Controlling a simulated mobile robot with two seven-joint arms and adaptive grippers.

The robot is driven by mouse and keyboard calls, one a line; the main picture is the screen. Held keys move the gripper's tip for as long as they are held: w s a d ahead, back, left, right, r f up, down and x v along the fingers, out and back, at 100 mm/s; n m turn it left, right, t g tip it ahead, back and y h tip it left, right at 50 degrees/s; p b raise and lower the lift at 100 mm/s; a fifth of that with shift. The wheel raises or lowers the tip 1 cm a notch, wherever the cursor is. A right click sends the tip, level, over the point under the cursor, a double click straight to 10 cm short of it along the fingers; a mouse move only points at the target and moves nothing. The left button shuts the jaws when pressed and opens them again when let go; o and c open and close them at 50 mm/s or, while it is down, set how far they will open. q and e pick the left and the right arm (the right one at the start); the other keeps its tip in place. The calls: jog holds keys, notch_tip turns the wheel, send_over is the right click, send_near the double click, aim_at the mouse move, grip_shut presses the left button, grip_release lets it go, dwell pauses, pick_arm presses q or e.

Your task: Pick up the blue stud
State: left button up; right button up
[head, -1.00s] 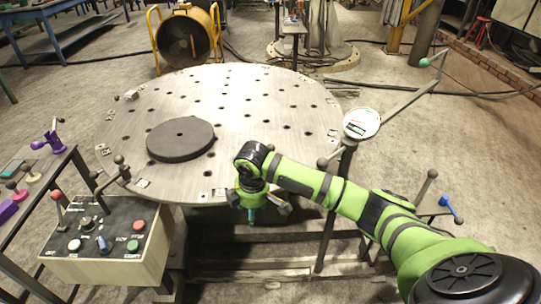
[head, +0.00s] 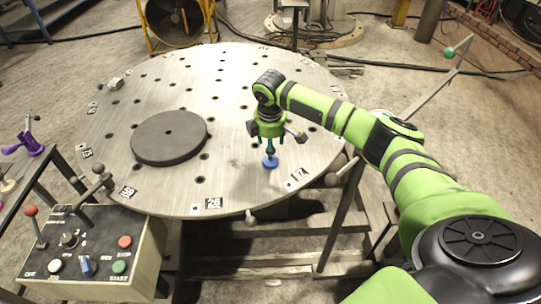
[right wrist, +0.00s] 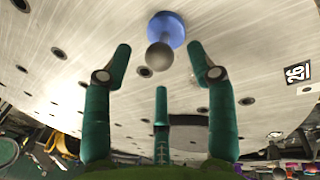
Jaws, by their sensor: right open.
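The blue stud (head: 270,162) stands on the round metal table (head: 235,110), near its front right edge. It has a blue round base and a grey ball knob. My right gripper (head: 271,142) is right over it in the head view, its green fingers pointing down. In the right wrist view the stud's blue base (right wrist: 168,27) and grey ball (right wrist: 159,57) show between and just past the spread fingertips (right wrist: 160,66). The right gripper is open and no finger visibly grips the stud. My left gripper is not in view.
A dark round disc (head: 169,137) lies on the table to the left. A control box (head: 92,255) with buttons and levers stands at the front left. A side bench with a purple clamp (head: 25,143) is at far left. A yellow-framed fan (head: 175,18) stands behind.

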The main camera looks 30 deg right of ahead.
jog(key=f, duration=0.3)
jog(key=shift+w+d+f, duration=0.25)
jog(key=shift+f, duration=0.2)
grip_shut()
jog(key=shift+w+r, duration=0.1)
jog(key=shift+r, duration=0.3)
notch_tip(320, 180, up, 4)
jog(key=shift+f, duration=0.15)
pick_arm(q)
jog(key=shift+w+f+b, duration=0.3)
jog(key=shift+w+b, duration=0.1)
pick_arm(e)
jog(key=s+d+r, duration=0.1)
jog(key=s+r, duration=0.5)
jog(key=s, duration=0.5)
jog(key=shift+s+d+r, duration=0.3)
jog(key=shift+s+r, duration=0.05)
